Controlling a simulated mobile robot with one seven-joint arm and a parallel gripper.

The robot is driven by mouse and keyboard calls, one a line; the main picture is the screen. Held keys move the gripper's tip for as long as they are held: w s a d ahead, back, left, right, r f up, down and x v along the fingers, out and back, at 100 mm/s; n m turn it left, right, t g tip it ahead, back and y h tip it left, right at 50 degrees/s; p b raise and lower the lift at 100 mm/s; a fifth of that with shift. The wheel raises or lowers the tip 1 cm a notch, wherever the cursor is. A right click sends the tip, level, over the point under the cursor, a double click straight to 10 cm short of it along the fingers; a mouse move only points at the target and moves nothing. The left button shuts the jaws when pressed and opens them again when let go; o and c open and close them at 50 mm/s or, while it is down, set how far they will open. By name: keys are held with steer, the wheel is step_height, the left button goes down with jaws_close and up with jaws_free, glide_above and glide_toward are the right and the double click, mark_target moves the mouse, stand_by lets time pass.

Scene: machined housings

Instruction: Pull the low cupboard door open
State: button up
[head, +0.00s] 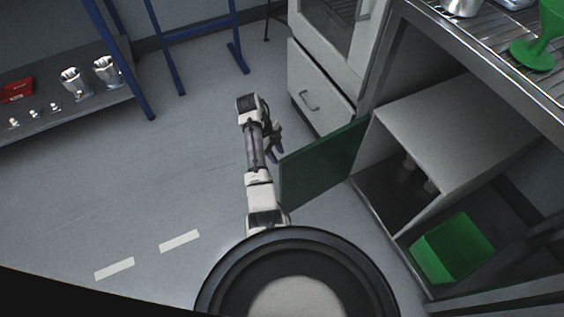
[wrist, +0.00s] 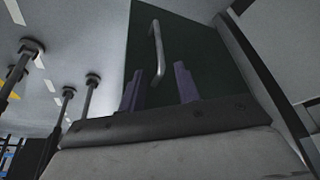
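The low cupboard (head: 455,125) is a grey box under a steel counter at the right in the head view. Its dark green door (head: 322,165) stands swung well out from the front, and the dark interior shows. In the wrist view the green door (wrist: 205,62) fills the middle, with a pale bar handle (wrist: 157,50) on it. My gripper (head: 275,142) is beside the door's outer edge in the head view. In the wrist view my gripper (wrist: 158,88) has its two purple fingers apart, with the handle's lower end appearing between them; neither finger touches it.
A green bin (head: 452,248) sits right of the cupboard opening. A white cabinet with a drawer (head: 318,92) stands behind the door. A shelf (head: 75,118) with metal parts is at the far left. The floor left of my arm is clear.

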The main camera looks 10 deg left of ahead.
steer(key=shift+v, duration=2.35)
